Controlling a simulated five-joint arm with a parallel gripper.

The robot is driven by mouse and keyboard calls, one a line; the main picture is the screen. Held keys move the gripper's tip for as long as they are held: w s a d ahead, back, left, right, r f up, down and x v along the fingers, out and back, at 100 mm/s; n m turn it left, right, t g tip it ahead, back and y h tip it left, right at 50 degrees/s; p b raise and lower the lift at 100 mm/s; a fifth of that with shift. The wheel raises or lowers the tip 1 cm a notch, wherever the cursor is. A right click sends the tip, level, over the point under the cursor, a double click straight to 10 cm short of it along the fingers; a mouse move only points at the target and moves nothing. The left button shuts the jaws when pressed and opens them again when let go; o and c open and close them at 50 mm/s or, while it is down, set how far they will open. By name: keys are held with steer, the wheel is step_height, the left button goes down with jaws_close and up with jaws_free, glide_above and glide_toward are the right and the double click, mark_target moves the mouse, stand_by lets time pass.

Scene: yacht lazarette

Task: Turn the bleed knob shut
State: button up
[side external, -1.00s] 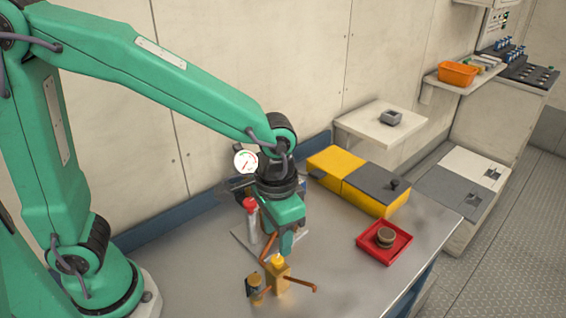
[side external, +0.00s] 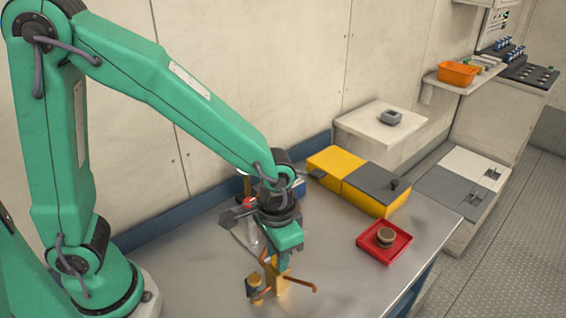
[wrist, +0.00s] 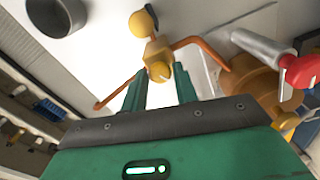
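The small yellow bleed knob (wrist: 158,71) sits on a brass block with copper pipes to both sides. In the wrist view it lies between and just beyond the tips of my gripper (wrist: 160,84). The two green fingers are apart, one on each side, with no clear contact visible. In the side view my gripper (side external: 283,261) points down right over the brass block (side external: 279,284) and hides the knob. A brass cylinder with a dark cap (side external: 257,290) stands beside the block.
A red-capped metal cylinder (wrist: 298,71) stands close to my gripper. A red tray (side external: 372,255) holding a round item and a yellow box (side external: 334,162) with a grey lid lie to the right. The bench between block and tray is clear.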

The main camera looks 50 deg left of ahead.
steer(key=c, duration=0.5)
steer(key=shift+n, duration=0.4)
steer(key=n, duration=1.1)
steer(key=shift+r, duration=0.1)
steer(key=o, duration=1)
steer(key=shift+c, duration=0.2)
